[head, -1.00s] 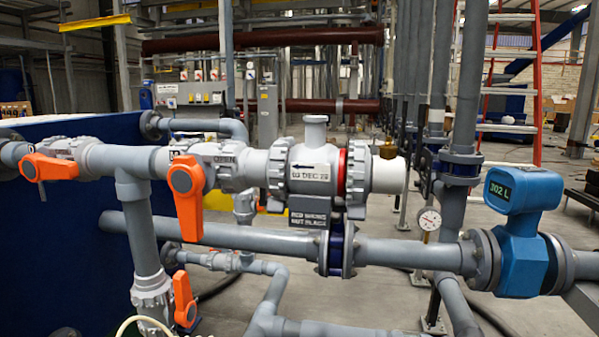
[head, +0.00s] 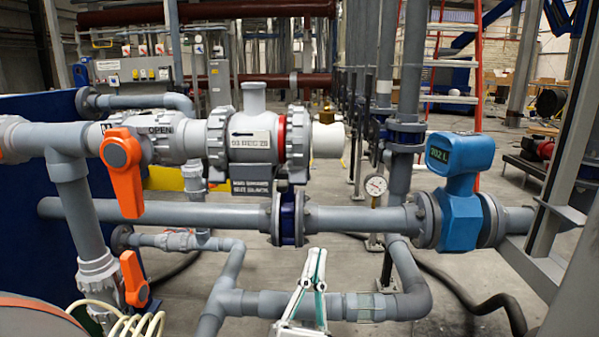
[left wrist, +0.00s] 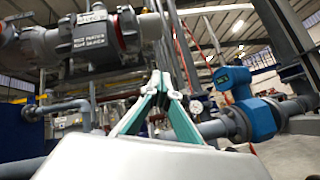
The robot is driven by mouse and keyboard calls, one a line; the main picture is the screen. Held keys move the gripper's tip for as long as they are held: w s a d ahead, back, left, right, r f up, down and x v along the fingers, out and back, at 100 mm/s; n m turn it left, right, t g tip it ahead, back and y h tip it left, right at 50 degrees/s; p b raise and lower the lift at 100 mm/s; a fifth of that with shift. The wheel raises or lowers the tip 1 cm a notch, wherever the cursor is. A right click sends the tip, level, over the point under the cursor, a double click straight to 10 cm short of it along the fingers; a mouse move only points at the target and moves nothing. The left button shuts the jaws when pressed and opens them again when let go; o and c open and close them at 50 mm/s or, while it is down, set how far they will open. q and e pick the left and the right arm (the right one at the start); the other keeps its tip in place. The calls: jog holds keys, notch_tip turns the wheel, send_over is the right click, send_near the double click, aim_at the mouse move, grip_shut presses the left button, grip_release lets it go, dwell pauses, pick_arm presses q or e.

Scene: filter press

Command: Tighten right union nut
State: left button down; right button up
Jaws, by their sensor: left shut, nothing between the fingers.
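The right union nut (head: 297,137) is a grey ribbed ring at the right end of the grey check valve body (head: 252,138) on the upper pipe. A red band (head: 282,137) shows between the body and this nut. A similar left union nut (head: 219,138) sits at the body's other end. My left gripper (head: 317,252) is shut and empty, pointing up, below the nut and in front of the lower pipe, apart from the nut. In the left wrist view its fingertips (left wrist: 160,76) meet below the valve's underside (left wrist: 100,40). My right gripper is not in view.
A blue flow meter (head: 460,195) sits on the lower pipe to the right. Orange valve handles (head: 122,172) hang at the left. A brass fitting (head: 326,118) and white pipe end lie just right of the nut. A dial gauge (head: 376,186) stands behind.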

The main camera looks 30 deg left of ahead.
pick_arm(q)
jog(key=w+a+r+n+g+y+p, duration=0.1)
jog(key=a+r+n+y+p, duration=0.2)
jog(key=r+n, duration=0.1)
jog(key=w+a+r+n+g+y+p, duration=0.1)
jog(key=w+a+r+n+y+p, duration=0.1)
jog(key=r, duration=0.4)
jog(key=shift+w+a+r+n+y+p, duration=0.2)
jog(key=shift+a+n+y+p, duration=0.4)
jog(key=shift+n, duration=0.7)
jog(key=shift+d+f, duration=0.1)
jog(key=shift+r+p, duration=0.65)
jog(key=shift+r, duration=0.05)
